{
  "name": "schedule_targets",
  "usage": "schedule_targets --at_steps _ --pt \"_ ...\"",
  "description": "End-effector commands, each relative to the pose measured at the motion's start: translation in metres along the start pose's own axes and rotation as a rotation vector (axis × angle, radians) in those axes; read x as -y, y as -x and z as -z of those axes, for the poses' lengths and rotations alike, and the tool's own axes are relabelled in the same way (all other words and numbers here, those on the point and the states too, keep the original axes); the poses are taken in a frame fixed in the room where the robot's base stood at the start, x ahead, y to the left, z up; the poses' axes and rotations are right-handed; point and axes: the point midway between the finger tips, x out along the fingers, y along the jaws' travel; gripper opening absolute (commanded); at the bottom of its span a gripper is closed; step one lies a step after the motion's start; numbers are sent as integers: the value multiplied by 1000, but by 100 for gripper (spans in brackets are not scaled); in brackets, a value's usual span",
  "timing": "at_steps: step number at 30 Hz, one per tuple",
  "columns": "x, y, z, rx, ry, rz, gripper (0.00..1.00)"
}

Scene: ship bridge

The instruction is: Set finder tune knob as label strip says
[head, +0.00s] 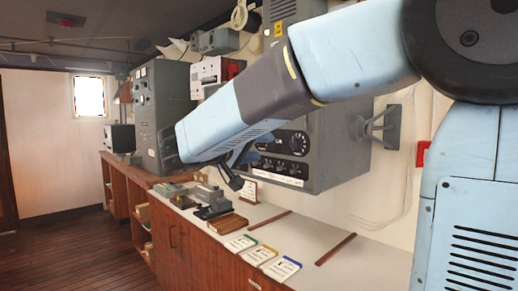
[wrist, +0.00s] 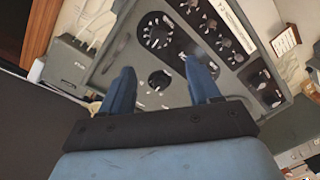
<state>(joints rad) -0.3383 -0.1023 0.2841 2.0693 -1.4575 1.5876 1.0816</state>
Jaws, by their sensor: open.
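A grey wall-mounted equipment box (head: 340,150) carries a dark panel with a large dial (head: 294,138) and a row of small knobs (head: 282,167). A white label strip (head: 278,180) runs below the row; its text is too small to read. In the wrist view the panel shows tilted, with the large dial (wrist: 157,32), a single round black knob (wrist: 160,80), the small knobs (wrist: 207,22) and the strip (wrist: 236,16). I cannot tell which is the finder tune knob. My gripper (wrist: 162,74) is open and empty, its fingers either side of the single knob in the picture, seemingly short of the panel.
A long counter (head: 345,235) runs below the box. It bears coloured-edged cards (head: 262,256), a brown block (head: 227,222), a small grey device (head: 210,204) and a small sign (head: 249,190). A tall grey cabinet (head: 160,110) stands beyond. Wooden floor at left is clear.

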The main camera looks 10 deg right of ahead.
Motion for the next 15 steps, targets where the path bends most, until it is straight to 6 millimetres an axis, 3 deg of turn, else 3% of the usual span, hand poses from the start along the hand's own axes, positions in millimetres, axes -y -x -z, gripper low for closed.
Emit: schedule_targets --at_steps 5,15 --pt "-1 -1 8 34 -24 6 62" --pt "-9 -4 43 248 -145 25 62"
